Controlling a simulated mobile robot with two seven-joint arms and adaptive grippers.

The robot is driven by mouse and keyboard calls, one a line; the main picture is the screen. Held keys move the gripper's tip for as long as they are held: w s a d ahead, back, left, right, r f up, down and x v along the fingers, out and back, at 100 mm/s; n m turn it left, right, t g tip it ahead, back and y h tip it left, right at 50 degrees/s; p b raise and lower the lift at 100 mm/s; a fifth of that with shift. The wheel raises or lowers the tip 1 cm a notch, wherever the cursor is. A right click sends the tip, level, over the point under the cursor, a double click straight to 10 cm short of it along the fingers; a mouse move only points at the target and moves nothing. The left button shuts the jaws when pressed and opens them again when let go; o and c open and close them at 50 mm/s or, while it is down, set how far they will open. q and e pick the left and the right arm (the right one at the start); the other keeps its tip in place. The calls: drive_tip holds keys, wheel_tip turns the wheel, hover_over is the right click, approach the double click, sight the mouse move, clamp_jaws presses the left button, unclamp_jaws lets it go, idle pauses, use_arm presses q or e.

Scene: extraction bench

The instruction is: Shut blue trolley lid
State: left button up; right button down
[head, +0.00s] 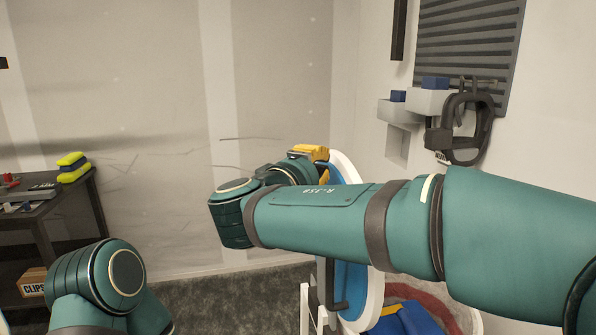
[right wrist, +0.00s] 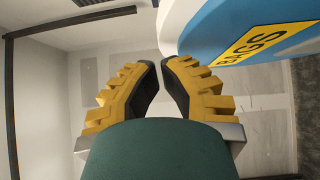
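The blue lid (head: 351,285) of the trolley has a white rim and stands raised, nearly upright, behind my right forearm, which hides its middle. In the right wrist view the lid (right wrist: 222,27) fills the upper right, with a yellow BAGS label (right wrist: 262,42). The white trolley frame (head: 305,300) shows below the arm. My right gripper (head: 312,153) is beside the lid's upper part in the head view. In the right wrist view its yellow fingers (right wrist: 159,64) lean together with a narrow empty gap between the tips. Contact with the lid cannot be made out. My left gripper is out of view.
A dark shelf unit (head: 45,222) at the left holds yellow-and-blue blocks (head: 72,167) and a CLIPS box (head: 33,282). A wall rack with a black hanging clamp (head: 466,130) is at the right. A blue item (head: 408,320) lies low by the trolley. Carpet is open between shelf and trolley.

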drive_tip(key=shift+w+d, duration=0.15)
drive_tip(key=shift+d, duration=0.65)
drive_tip(key=shift+w+d, duration=0.1)
drive_tip(key=shift+d, duration=0.1)
